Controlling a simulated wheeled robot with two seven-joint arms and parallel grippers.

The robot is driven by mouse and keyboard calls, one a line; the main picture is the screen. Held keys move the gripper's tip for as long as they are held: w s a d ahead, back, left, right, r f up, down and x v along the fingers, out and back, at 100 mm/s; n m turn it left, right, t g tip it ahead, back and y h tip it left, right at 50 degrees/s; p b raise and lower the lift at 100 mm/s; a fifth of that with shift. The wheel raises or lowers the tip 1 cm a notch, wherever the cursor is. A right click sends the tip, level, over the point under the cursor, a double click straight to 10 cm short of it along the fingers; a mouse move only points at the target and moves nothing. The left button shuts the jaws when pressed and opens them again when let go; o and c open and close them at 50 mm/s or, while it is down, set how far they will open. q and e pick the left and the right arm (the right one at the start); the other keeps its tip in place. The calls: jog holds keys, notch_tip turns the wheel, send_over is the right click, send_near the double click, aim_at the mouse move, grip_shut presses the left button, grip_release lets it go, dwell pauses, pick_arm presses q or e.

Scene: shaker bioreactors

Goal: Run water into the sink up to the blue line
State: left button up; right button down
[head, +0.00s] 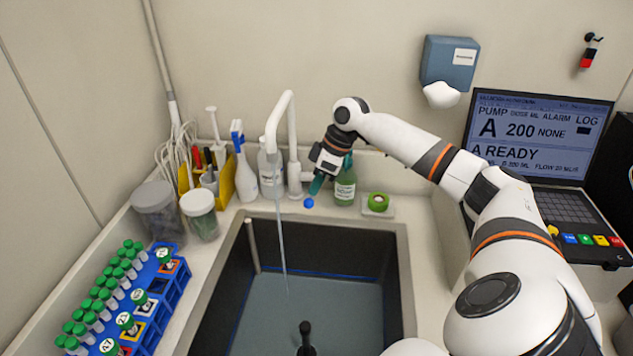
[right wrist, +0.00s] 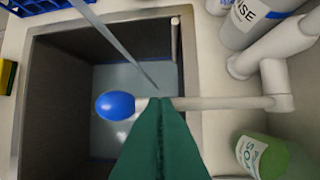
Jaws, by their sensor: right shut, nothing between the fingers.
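The sink (head: 238,262) is a dark basin with a grey-blue water surface (head: 315,310) in it. The blue line (head: 330,275) runs along its walls, close above that surface; the exact gap is hard to tell. A thin stream of water (head: 281,240) falls from the white faucet (head: 273,130). The faucet's lever ends in a blue knob (head: 308,203), also in the right wrist view (right wrist: 116,106). My right gripper (head: 315,187) is shut and empty, its green fingertips (right wrist: 160,100) right by the lever; contact cannot be told.
A rinse bottle (head: 270,175) and a green soap bottle (head: 345,185) stand behind the sink. Jars (head: 200,213) and a blue tube rack (head: 175,285) stand on the left. A laptop-like pump console (head: 540,135) is on the right.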

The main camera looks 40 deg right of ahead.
pick_arm(q)
jog(key=shift+w+d, duration=0.1)
jog(key=shift+d, duration=0.05)
pick_arm(e)
jog(key=shift+f, duration=0.1)
pick_arm(q)
jog(key=shift+a, duration=0.25)
pick_arm(e)
notch_tip(320, 180, down, 7)
jog(key=s+a+t+h, duration=0.1)
jog(key=a+t+h, duration=0.1)
jog(key=h, duration=0.1)
jog(key=shift+s+f+n+t, duration=0.2)
jog(key=shift+n+t, duration=0.1)
jog(key=shift+n, duration=0.1)
pick_arm(q)
jog(key=shift+s, duration=0.2)
pick_arm(e)
jog(key=shift+r, duration=0.15)
pick_arm(q)
jog(key=r+p, duration=0.1)
jog(key=s+r+p, duration=0.1)
jog(key=shift+d+r+p, duration=0.15)
jog(key=shift+r+p, duration=0.2)
pick_arm(e)
jog(key=v, duration=1.3)
jog(key=shift+s+a+r, duration=0.15)
jog(key=shift+a+r, duration=0.2)
jog(key=shift+a, duration=0.1)
